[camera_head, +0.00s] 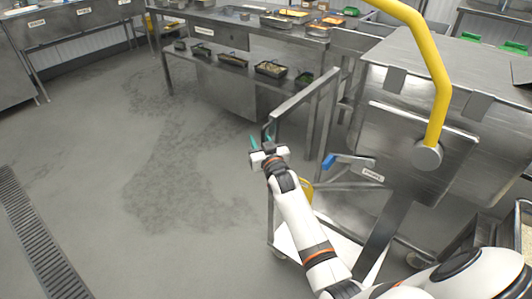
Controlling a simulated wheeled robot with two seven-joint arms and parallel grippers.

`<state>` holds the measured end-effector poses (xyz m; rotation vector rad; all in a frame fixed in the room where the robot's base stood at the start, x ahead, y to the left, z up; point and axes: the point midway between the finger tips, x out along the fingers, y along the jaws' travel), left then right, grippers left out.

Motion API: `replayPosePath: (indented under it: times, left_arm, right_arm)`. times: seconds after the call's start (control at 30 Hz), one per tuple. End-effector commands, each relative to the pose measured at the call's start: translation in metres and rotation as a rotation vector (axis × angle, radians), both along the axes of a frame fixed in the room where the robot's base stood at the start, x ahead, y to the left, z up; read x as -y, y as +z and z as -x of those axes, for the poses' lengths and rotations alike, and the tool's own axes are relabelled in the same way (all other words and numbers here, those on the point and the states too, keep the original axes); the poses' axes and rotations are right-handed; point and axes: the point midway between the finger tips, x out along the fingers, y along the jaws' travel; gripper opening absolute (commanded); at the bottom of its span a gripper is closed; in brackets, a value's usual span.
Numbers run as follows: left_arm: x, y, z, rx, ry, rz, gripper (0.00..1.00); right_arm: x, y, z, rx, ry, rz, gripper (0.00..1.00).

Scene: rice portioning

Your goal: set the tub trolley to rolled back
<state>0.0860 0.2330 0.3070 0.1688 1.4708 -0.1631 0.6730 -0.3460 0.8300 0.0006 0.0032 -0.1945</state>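The tub trolley (304,92) is a steel frame on castors with a raised push bar and a pale lower deck. It stands right of the middle, in front of a steel machine. My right arm reaches up from the bottom right across the trolley. My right gripper (261,138) is at the left end of the push bar, its two teal fingertips spread apart. I cannot tell whether it touches the bar. The trolley's lower part is partly hidden by my arm. My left gripper is out of view.
A steel machine (390,130) with a yellow pipe (437,65) and a blue-handled lever (329,161) stands at the right. A steel shelf table (240,88) with several trays is behind. A floor drain (38,240) runs at the left. The grey floor left of the trolley is clear.

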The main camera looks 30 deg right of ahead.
Motion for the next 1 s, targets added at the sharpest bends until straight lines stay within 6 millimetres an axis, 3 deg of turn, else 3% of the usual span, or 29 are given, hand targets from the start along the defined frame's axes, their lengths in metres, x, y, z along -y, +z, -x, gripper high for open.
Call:
replayPosePath:
  times: [0.2,0.43,0.6,1.0]
  left_arm:
    - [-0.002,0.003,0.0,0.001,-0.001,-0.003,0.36]
    - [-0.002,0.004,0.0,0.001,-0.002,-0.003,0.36]
    - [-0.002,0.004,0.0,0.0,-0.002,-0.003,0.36]
    - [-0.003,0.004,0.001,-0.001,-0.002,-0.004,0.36]
  right_arm:
    - [-0.011,-0.001,0.048,-0.004,0.001,-0.002,0.36]
    - [-0.02,-0.002,0.087,-0.005,0.003,-0.002,0.36]
    - [-0.023,-0.001,0.098,-0.005,0.003,-0.002,0.36]
    - [-0.023,-0.001,0.099,-0.004,0.003,-0.002,0.36]
